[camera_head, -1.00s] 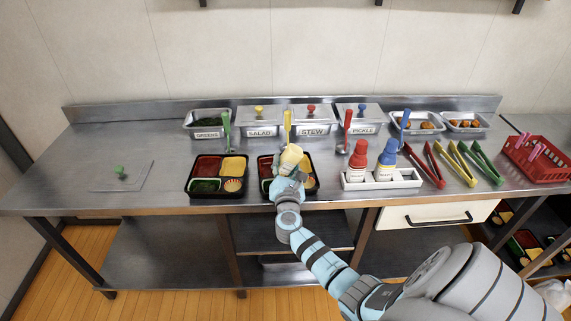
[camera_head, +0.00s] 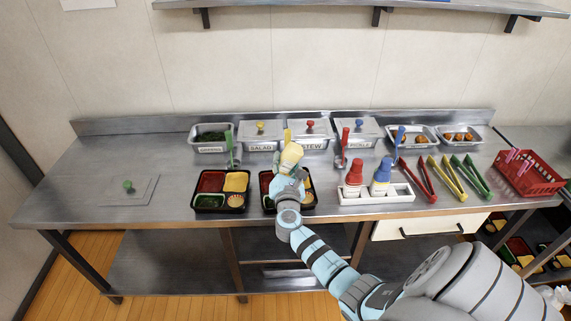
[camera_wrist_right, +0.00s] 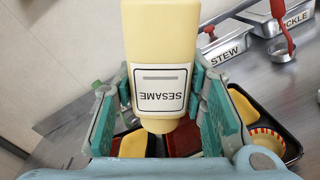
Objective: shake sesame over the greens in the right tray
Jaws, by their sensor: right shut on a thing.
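My right gripper (camera_wrist_right: 160,110) is shut on the sesame bottle (camera_wrist_right: 160,60), a pale yellow bottle with a white SESAME label. The label reads upside down and the narrow end points down. In the head view the bottle (camera_head: 291,154) is tilted above the right tray. The right tray (camera_head: 315,203) is black and divided, partly hidden by my right gripper (camera_head: 289,172) and arm. A little green (camera_head: 268,203) shows in its front left compartment. In the wrist view a yellow compartment and a striped cup show below the gripper. My left gripper is not in view.
A left tray (camera_head: 221,209) holds red, yellow and green food and a small cup. A white caddy (camera_head: 376,198) with two bottles, several tongs and a red basket (camera_head: 530,177) stand right. The counter's left is mostly clear.

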